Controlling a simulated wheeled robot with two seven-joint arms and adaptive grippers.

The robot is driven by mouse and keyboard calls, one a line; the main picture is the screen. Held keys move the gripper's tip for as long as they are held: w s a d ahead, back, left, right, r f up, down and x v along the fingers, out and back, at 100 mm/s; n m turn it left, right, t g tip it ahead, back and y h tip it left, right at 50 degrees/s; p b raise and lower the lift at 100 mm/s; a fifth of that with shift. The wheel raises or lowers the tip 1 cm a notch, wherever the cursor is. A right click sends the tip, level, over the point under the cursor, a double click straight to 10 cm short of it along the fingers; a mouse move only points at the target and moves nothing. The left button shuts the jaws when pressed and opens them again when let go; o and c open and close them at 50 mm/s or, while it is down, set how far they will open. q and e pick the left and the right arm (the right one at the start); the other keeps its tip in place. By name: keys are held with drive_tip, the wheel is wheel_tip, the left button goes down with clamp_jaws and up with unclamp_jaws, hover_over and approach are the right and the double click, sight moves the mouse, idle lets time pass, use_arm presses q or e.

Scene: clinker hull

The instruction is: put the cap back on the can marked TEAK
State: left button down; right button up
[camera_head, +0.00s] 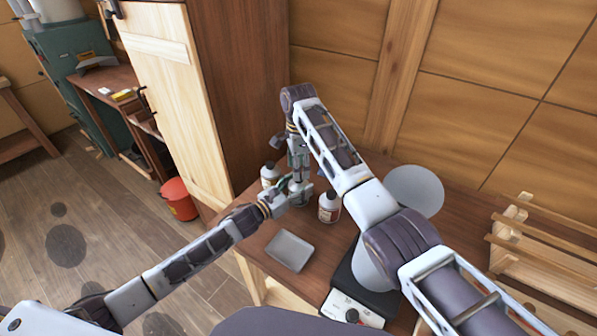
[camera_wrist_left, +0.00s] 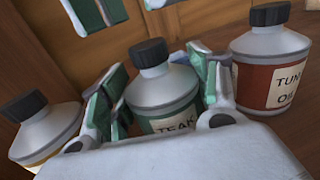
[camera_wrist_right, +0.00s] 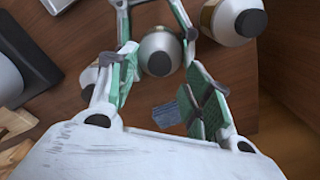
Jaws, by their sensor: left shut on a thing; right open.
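The TEAK can (camera_wrist_left: 165,105), grey-shouldered with a green label, stands upright between the fingers of my left gripper (camera_wrist_left: 160,110), which is shut on it. A black cap (camera_wrist_left: 151,53) sits on top of it; I cannot tell whether it is screwed down. In the head view the can is mostly hidden by my left gripper (camera_head: 287,192). My right gripper (camera_wrist_right: 163,95) is open above the can, and the cap (camera_wrist_right: 159,63) shows between and beyond its fingers, apart from them. Its green-padded fingers also show at the top of the left wrist view.
A TUNG OIL can (camera_wrist_left: 275,62) and a yellow-labelled can (camera_wrist_left: 46,128), both black-capped, flank the TEAK can closely. A grey tray (camera_head: 290,250), a scale (camera_head: 350,300) and a wooden rack (camera_head: 545,255) share the bench. A small blue thing (camera_wrist_right: 178,108) lies near the can.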

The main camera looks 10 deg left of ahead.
drive_tip(key=shift+r, duration=0.7)
drive_tip(key=shift+c, duration=0.2)
